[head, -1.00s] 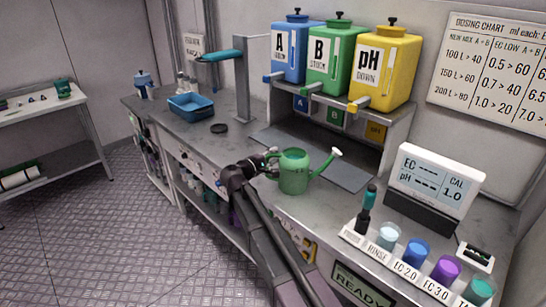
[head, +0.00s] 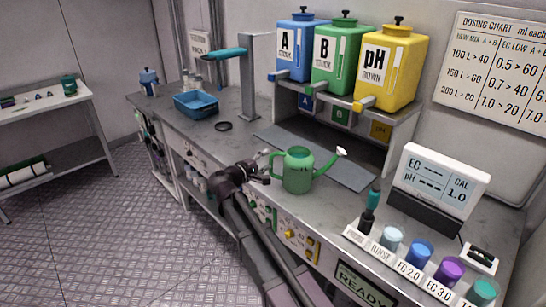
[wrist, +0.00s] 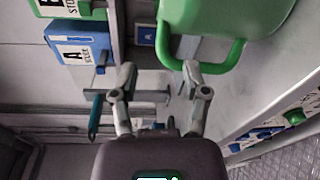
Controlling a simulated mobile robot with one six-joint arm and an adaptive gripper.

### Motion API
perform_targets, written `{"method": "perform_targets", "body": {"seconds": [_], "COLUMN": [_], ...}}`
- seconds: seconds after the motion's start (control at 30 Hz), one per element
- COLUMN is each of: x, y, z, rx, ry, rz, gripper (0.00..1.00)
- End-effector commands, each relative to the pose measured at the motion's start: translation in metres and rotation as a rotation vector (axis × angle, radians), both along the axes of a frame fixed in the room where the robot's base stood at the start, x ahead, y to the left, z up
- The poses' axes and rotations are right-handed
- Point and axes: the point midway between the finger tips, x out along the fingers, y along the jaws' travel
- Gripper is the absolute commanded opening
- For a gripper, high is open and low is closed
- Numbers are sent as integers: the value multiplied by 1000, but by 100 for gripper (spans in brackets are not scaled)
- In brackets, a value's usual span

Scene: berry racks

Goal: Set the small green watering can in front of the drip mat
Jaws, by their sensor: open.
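The small green watering can (head: 297,172) stands upright on the grey bench, its spout to the right and its handle to the left. It is on the near side of the dark drip mat (head: 350,177), which lies under the tank shelf; the can hides part of the mat's front edge. My gripper (head: 264,172) is just left of the handle, open with nothing between its fingers. In the wrist view, the can (wrist: 225,15) is at the top right. Its handle loop lies close to the right fingertip of my gripper (wrist: 158,68); I cannot tell whether they touch.
Blue, green and yellow tanks (head: 395,65) stand on the shelf behind. A meter (head: 440,180) and a rack of coloured cups (head: 420,252) occupy the right of the bench. A blue tray (head: 196,105) and black ring (head: 223,126) are at the left. Bare bench surrounds the can's front.

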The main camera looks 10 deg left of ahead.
Motion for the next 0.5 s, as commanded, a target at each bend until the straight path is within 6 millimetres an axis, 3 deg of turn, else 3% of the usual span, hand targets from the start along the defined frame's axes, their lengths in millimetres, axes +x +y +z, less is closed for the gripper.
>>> {"method": "perform_targets", "body": {"seconds": [0.2, 0.5], "x": [-29, -48], "y": [19, 32], "z": [4, 5], "rx": [0, 0], "ry": [0, 0], "rz": [2, -1], "gripper": [59, 59]}}
